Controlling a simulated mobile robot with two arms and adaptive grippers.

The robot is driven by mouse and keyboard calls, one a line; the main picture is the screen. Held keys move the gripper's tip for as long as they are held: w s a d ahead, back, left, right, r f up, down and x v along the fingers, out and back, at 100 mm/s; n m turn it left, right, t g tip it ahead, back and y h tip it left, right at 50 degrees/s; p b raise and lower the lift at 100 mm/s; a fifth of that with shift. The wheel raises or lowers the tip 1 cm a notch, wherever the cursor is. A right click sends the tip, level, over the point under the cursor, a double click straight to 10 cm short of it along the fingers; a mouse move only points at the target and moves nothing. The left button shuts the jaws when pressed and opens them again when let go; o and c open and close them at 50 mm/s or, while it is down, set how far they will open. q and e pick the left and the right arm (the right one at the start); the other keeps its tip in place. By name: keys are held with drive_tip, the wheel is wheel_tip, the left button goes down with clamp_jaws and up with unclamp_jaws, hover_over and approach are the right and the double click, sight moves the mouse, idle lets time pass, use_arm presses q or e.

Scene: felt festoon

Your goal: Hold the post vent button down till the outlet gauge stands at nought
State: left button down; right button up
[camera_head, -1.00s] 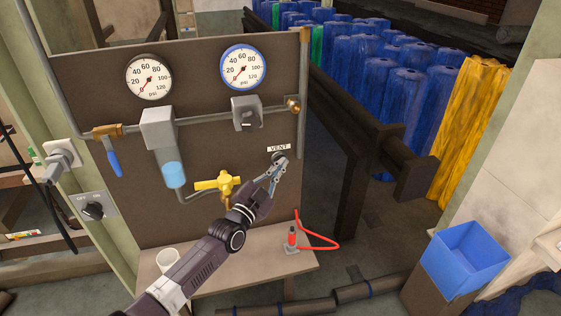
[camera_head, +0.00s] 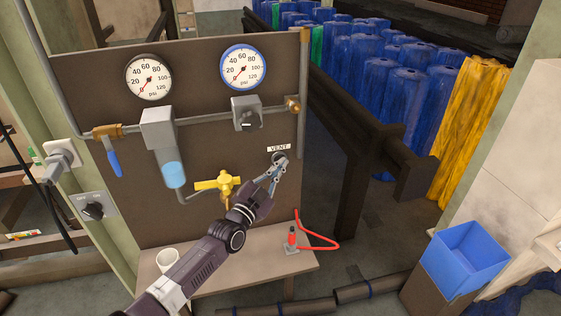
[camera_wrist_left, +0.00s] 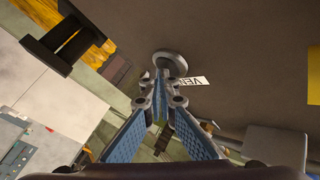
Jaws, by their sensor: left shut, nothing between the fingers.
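The VENT label (camera_head: 279,148) is on the brown panel, with the round grey vent button (camera_head: 281,157) just below it. The button also shows in the left wrist view (camera_wrist_left: 172,60). My left gripper (camera_head: 278,166) is shut and empty, its tips right at the button's lower edge. I cannot tell whether they touch it. The tips partly cover the button in the left wrist view (camera_wrist_left: 160,74). The blue-rimmed gauge (camera_head: 243,67), on the outlet side, has its red needle at the low end, near nought. The white gauge (camera_head: 149,76) reads similarly low. My right gripper is not in view.
A white mug (camera_head: 167,260) and a red padlock-like item (camera_head: 292,238) rest on the shelf (camera_head: 245,262) below. A blue bin (camera_head: 466,258) stands at right.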

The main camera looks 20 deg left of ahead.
use_arm(q)
drive_tip(key=shift+s, duration=0.1)
drive_tip(key=shift+s+d+p, duration=0.5)
drive_tip(key=shift+s+p, duration=0.2)
drive_tip(key=shift+p, duration=0.1)
drive_tip(key=s+d+p, duration=0.1)
drive_tip(key=s, duration=0.1)
drive_tip(key=s+d+p, duration=0.1)
drive_tip(key=s+p, duration=0.1)
drive_tip(key=shift+d, duration=0.4)
idle(1.1)
